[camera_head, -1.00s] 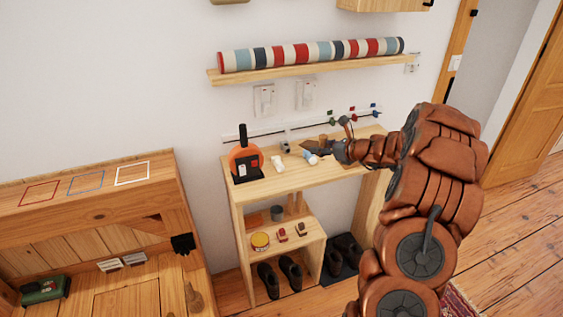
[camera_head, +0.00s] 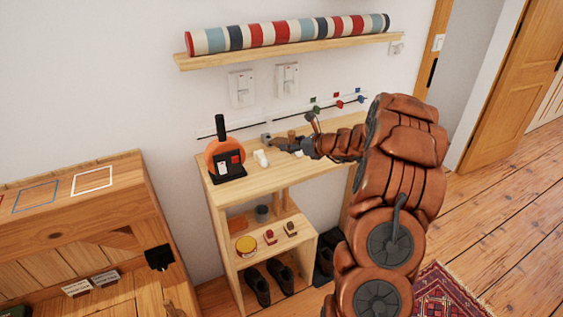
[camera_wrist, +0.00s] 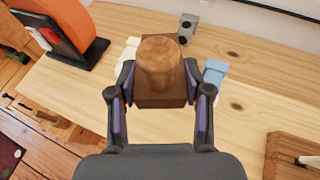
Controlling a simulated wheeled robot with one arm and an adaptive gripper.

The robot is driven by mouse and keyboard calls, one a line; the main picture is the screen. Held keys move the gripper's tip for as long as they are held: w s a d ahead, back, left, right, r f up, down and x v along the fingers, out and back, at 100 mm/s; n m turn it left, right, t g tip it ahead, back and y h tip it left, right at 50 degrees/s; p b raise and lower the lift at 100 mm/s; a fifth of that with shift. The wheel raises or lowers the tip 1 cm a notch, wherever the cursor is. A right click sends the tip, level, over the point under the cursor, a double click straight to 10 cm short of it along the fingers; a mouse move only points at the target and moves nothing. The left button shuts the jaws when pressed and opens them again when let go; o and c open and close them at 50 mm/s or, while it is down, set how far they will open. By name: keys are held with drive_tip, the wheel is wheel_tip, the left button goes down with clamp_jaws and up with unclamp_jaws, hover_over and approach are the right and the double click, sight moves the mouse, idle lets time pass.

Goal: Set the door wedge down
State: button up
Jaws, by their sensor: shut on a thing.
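The dark brown door wedge (camera_wrist: 160,99) is between the two fingers of my gripper (camera_wrist: 159,78) in the wrist view, and the gripper is shut on it. A cork-coloured cylinder (camera_wrist: 160,62) shows at the top of the wedge; I cannot tell whether it is joined to it. In the head view my gripper (camera_head: 303,146) is over the light wooden table top (camera_head: 236,193), near its back. The underside of the wedge is hidden, so I cannot tell whether it touches the wood.
An orange round device (camera_head: 225,158) stands at the left of the top. A white piece (camera_head: 261,158), a small grey block (camera_wrist: 187,28) and a blue piece (camera_wrist: 214,72) are close to the wedge. Bare wood lies in front.

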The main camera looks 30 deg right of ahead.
sight(291, 166)
drive_tip(key=shift+f+p, duration=0.5)
drive_tip(key=shift+f, duration=3.15)
drive_tip(key=o, duration=1.2)
drive_tip(key=shift+f, duration=0.1)
